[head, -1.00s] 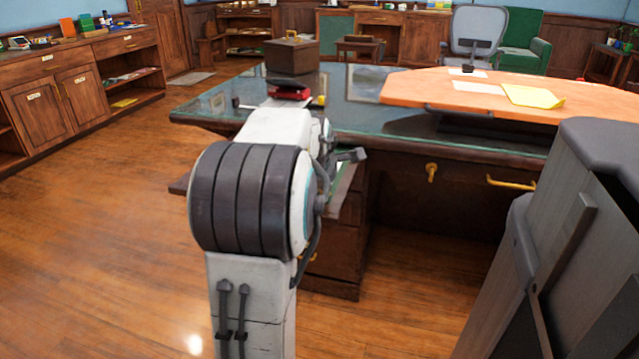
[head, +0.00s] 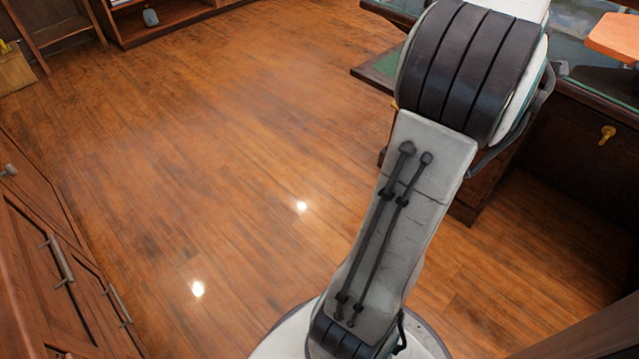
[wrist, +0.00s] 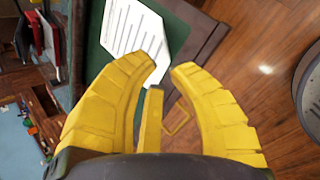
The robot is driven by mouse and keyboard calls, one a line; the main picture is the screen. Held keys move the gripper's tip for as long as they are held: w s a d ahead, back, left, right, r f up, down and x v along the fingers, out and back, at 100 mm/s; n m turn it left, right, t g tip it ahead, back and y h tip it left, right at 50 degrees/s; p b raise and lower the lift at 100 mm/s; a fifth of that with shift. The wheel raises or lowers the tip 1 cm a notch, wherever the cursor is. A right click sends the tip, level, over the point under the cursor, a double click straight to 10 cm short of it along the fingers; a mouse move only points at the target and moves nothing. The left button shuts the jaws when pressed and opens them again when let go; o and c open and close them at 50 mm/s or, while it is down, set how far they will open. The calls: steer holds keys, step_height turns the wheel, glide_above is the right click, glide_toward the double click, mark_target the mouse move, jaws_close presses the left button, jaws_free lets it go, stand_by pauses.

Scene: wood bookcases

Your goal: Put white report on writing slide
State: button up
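The white report (wrist: 150,35), a sheet with printed lines, is at the top of the wrist view, partly cut off by the frame. It appears to lie over the green panel of the writing slide (wrist: 92,62), which has a dark wood edge. The slide's corner also shows in the head view (head: 378,76), left of my arm. My gripper (wrist: 162,66) has yellow fingers with a gap between their tips, so it is open. The left fingertip overlaps the report's near corner; I cannot tell if they touch. My gripper is hidden in the head view.
The desk (head: 590,40) is at the upper right, behind my arm. A wood cabinet with handles (head: 60,262) stands at the left edge. A low shelf (head: 165,22) is at the top. The wood floor between them is clear.

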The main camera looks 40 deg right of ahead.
steer(key=w+a+f+m+t+y, duration=0.1)
steer(key=w+a, duration=0.5)
steer(key=a, duration=0.3)
steer(key=w+a+f+m+t+y, duration=0.1)
steer(key=w+a+y, duration=0.1)
steer(key=w+a, duration=0.5)
steer(key=w+a+f+m+y, duration=0.15)
steer(key=w+a, duration=0.25)
steer(key=a, duration=0.7)
steer(key=s+a+f+m+y, duration=0.1)
steer(key=s+a, duration=0.3)
steer(key=a, duration=0.7)
steer(key=s+a+f+m+g+y, duration=0.1)
steer(key=s+a+f+m, duration=0.3)
steer(key=a, duration=0.7)
steer(key=shift+s+a+f+y, duration=0.3)
steer(key=shift+s+y, duration=0.25)
steer(key=shift+s, duration=0.15)
